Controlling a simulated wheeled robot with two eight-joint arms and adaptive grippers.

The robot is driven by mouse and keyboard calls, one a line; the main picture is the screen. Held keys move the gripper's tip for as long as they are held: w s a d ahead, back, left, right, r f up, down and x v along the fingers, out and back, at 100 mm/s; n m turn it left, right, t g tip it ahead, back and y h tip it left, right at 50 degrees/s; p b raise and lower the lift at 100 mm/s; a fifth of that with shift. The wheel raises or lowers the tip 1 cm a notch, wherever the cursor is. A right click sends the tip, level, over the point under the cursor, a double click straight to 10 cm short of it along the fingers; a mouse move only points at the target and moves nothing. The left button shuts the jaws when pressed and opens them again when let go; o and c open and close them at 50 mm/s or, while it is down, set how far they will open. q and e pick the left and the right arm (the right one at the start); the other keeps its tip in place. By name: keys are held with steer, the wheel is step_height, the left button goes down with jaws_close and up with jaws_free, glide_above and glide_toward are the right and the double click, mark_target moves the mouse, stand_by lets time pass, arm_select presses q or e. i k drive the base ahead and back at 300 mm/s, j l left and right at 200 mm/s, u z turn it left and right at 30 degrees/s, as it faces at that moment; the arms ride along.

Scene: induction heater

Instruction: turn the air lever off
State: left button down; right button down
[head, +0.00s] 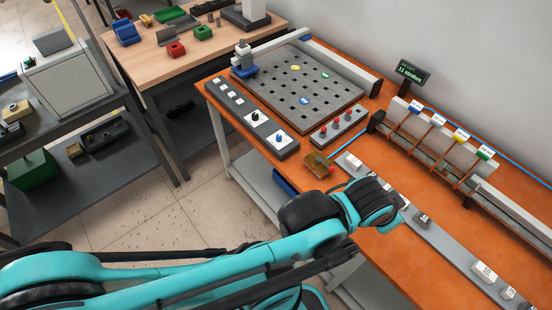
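The air lever is not clear to me. A small olive-brown block with a red part (318,164) sits near the front edge of the orange table and may be the air valve; its lever position is too small to tell. My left arm comes in from the lower left, and its teal and black end (372,203) is over the table edge, just right of and nearer than that block. There is a small gap between them in the picture. The fingers of my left gripper cannot be made out. My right gripper is not in view.
A dark panel with knobs (252,114), a small box with red knobs (338,124) and a grey perforated plate (332,80) lie behind the block. A grey rail with labelled blocks (450,246) runs right. A rack with coloured tags (454,149) stands at the back right.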

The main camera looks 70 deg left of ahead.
mark_target(319, 160)
steer(key=u, duration=1.7)
steer(key=z, duration=0.45)
